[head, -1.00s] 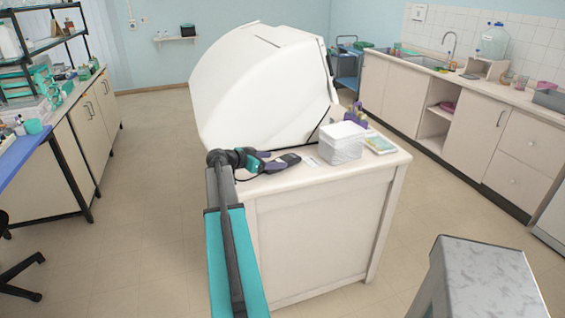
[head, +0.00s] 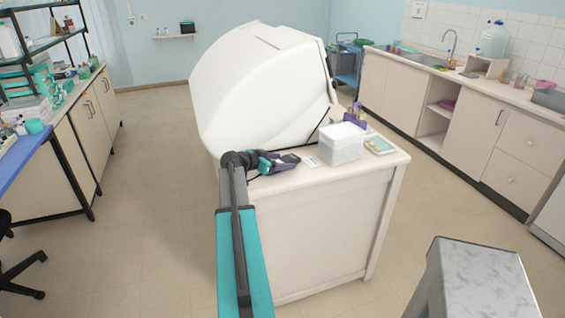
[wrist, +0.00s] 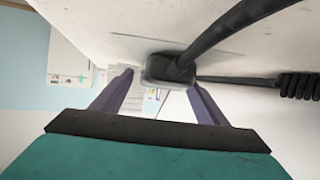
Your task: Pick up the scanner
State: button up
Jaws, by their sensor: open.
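The dark scanner (head: 290,158) lies on the white bench top near its front left part, just beyond my gripper's tips. In the wrist view the scanner (wrist: 172,70) shows as a dark rounded body between the two purple fingers, with a thick dark cable running off to the upper right. My gripper (head: 283,161) is low over the bench and open. In the wrist view its fingers (wrist: 161,82) stand apart on either side of the scanner, with no clear contact on it. The scanner's far part is hidden.
A large white machine (head: 262,85) stands close behind my gripper on the bench (head: 375,170). A white box (head: 341,146) stands to the right, with a small tray (head: 380,145) beside it. A coiled cable (wrist: 300,86) shows at the right of the wrist view.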

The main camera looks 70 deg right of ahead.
aim_at(284, 160)
jog(key=shift+s+d+f, duration=0.3)
jog(key=shift+d, duration=0.25)
jog(key=shift+c, duration=0.4)
jog(key=c, duration=1.2)
jog(key=shift+r, duration=0.15)
jog(key=shift+r+b, duration=1.5)
jog(key=shift+r, duration=3.4)
jog(key=shift+r, duration=0.1)
